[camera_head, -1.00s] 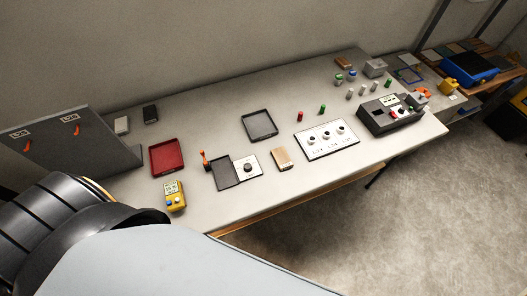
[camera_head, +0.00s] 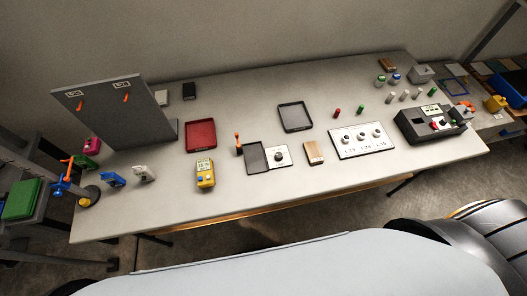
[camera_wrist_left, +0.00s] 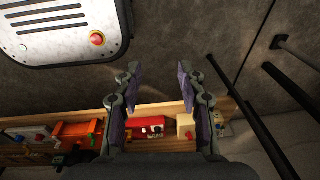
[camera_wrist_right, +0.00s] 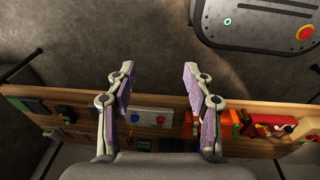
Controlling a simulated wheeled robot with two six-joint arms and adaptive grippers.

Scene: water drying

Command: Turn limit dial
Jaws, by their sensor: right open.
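I cannot tell which dial is the limit dial. My left gripper (camera_wrist_left: 159,70) is open and empty in the left wrist view. My right gripper (camera_wrist_right: 158,68) is open and empty in the right wrist view. Neither gripper shows in the head view, and both are away from the dials.
On the table (camera_head: 235,198) are a yellow meter (camera_head: 205,173), a red tray (camera_head: 201,135), a wooden block (camera_head: 314,152), a grey tray (camera_head: 295,117) and a dark control box (camera_head: 432,124). An upright grey board (camera_head: 115,110) stands at the left. The front left tabletop is mostly clear.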

